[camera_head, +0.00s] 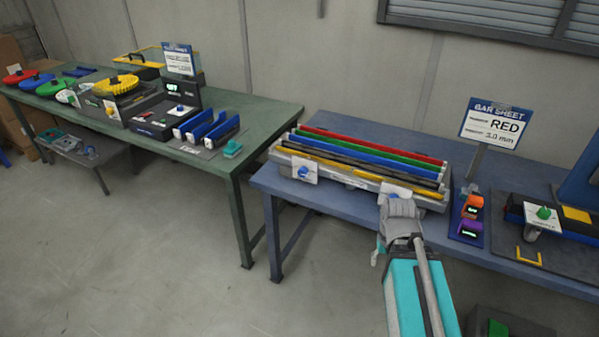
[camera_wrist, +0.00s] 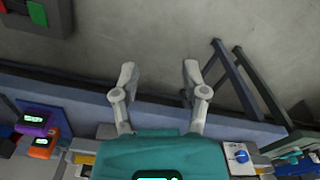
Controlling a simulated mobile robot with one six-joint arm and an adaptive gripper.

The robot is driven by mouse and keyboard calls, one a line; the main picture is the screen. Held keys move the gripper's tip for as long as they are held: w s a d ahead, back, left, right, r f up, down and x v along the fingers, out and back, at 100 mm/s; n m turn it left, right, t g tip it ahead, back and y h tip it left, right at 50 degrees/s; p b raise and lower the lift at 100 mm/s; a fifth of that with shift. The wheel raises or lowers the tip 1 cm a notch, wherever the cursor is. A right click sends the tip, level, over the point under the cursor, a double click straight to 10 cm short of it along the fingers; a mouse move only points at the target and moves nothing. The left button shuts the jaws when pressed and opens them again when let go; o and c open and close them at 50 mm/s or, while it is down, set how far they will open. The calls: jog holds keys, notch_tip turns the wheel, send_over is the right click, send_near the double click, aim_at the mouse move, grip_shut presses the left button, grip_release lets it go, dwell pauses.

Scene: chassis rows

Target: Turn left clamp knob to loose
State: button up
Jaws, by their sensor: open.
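The left clamp knob (camera_head: 304,171) is a small blue knob on a white plate at the left end of the bar rack (camera_head: 350,182). It also shows in the wrist view (camera_wrist: 241,156), right of my gripper's body. My gripper (camera_head: 402,210) is at the front of the blue table near the right clamp plate, well to the right of the left knob. In the wrist view my gripper (camera_wrist: 160,75) has its two fingers apart with nothing between them. The right clamp knob (camera_head: 394,195) is partly hidden by my gripper.
Red, green, blue, grey and yellow bars lie in the rack. A sign reading RED, 2.0 mm (camera_head: 495,124) stands behind orange and purple display units (camera_head: 470,213). A green table (camera_head: 262,120) with other equipment stands left. The floor in front is open.

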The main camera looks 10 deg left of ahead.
jog(key=shift+w+d, duration=0.1)
jog(key=o, duration=0.3)
jog(key=shift+o, duration=1)
jog(key=shift+w+f, duration=0.2)
jog(key=shift+w, duration=0.05)
jog(key=w+a+f+m+t+h+b, duration=0.1)
jog(key=w+a+f+t+h+b, duration=0.25)
jog(key=w+b, duration=0.4)
jog(key=w+a+f+m+t+h+b, duration=0.25)
jog(key=w+h+b, duration=0.2)
jog(key=w, duration=0.55)
jog(key=w+a+t+b, duration=0.3)
jog(key=a, duration=0.5)
jog(key=w+a+r+n+t+y+b, duration=0.1)
jog(key=w+a+t+b, duration=0.2)
jog(key=a, duration=0.6)
jog(key=w+a+r+n+t+b, duration=0.1)
jog(key=w+a+t+b, duration=0.3)
jog(key=a, duration=0.4)
jog(key=shift+a+t+y+b, duration=0.3)
jog(key=shift+a+t+b, duration=0.1)
jog(key=shift+b, duration=0.25)
